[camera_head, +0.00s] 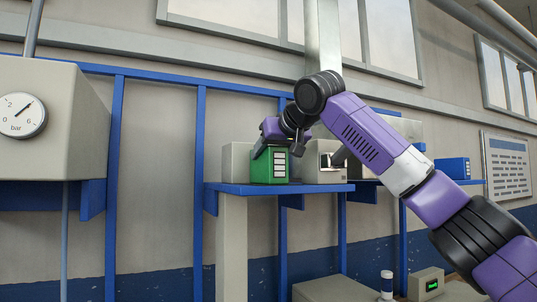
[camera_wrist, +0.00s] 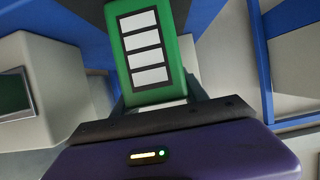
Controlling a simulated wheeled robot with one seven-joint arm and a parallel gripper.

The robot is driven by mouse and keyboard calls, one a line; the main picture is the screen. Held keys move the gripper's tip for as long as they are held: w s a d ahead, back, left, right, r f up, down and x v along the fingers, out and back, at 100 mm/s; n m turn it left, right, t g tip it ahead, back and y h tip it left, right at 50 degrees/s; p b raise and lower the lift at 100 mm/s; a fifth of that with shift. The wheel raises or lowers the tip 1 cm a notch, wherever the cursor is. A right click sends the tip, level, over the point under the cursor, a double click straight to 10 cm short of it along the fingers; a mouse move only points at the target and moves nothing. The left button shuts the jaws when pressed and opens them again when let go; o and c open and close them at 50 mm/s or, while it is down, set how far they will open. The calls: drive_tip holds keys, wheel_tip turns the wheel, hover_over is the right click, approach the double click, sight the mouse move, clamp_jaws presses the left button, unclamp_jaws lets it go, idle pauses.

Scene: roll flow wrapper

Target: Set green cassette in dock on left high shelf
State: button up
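The green cassette (camera_head: 261,167) stands upright at the left end of the left high shelf (camera_head: 290,188), with its white label panels facing right of centre. My gripper (camera_head: 279,147) reaches in from above and the right, with one finger on each side of the cassette. In the wrist view the cassette (camera_wrist: 179,50) is between the two fingers (camera_wrist: 157,92), which lie close against its sides. A grey-beige block (camera_head: 235,162) stands behind and left of the cassette. It may be the dock; the cassette hides part of it, so I cannot tell how they fit.
A beige device (camera_head: 324,176) stands on the shelf just right of the cassette. A blue cassette (camera_head: 452,168) sits on another shelf farther right. A large grey box with a pressure gauge (camera_head: 21,115) is at the left. Blue uprights (camera_head: 115,180) run along the wall.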

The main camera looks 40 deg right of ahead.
drive_tip(key=o, duration=0.4)
drive_tip(key=shift+o, duration=0.2)
drive_tip(key=shift+r, duration=0.25)
drive_tip(key=shift+s+a, duration=0.1)
drive_tip(key=shift+s, duration=0.3)
drive_tip(key=b+v, duration=0.3)
drive_tip(key=v, duration=0.8)
drive_tip(key=shift+s, duration=0.1)
